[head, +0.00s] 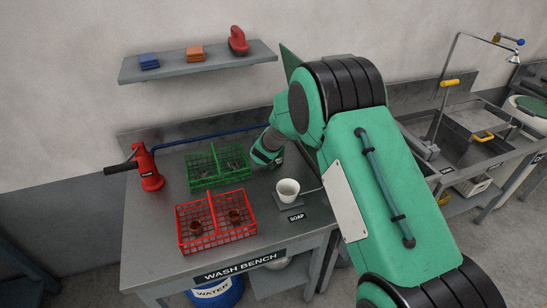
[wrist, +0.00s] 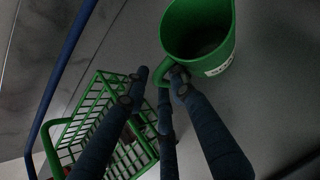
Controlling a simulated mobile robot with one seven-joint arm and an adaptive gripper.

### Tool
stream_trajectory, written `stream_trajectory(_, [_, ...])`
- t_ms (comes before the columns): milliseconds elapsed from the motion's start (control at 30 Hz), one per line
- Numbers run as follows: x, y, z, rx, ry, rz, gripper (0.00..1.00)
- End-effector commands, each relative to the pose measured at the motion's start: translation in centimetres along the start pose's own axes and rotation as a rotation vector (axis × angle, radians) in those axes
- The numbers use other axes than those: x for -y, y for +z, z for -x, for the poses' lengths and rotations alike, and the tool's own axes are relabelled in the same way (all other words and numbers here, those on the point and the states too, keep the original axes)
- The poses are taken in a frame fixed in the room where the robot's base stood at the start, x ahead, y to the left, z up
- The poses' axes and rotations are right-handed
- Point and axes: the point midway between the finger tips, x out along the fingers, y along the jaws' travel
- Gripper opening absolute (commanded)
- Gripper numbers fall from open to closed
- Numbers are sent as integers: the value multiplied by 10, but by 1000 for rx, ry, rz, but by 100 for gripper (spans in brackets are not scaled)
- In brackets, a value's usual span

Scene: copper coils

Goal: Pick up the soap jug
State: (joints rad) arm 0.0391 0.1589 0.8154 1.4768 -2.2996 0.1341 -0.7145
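A green jug (wrist: 228,52) with a white label fills the upper right of the wrist view. Its open top faces the camera, and the label is too small to read surely. My gripper (wrist: 158,78) has its dark fingers spread at the jug's lower left, near its green handle. The right fingers are close to the handle, and a gap shows beside the left finger. I cannot tell whether any finger touches. In the head view my gripper (head: 265,155) is low over the bench behind the green basket's right end. The jug is mostly or wholly hidden there by my arm.
A green wire basket (head: 218,180) stands left of my gripper, near it in the wrist view (wrist: 85,110). A white cup (head: 288,190) sits by a SOAP label. A red basket (head: 183,240) holds two brown pieces. A red tool (head: 149,170) stands left. A blue hose runs behind.

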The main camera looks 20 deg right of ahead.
Motion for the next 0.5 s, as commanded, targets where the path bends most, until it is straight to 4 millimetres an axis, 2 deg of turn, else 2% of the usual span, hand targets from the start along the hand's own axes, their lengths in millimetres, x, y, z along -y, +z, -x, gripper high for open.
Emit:
stream_trajectory(167, [0,0,0,0,0,0,25])
stream_trajectory(300, [0,0,0,0,0,0,0])
stream_trajectory(500, [0,1,0,1,0,0,0])
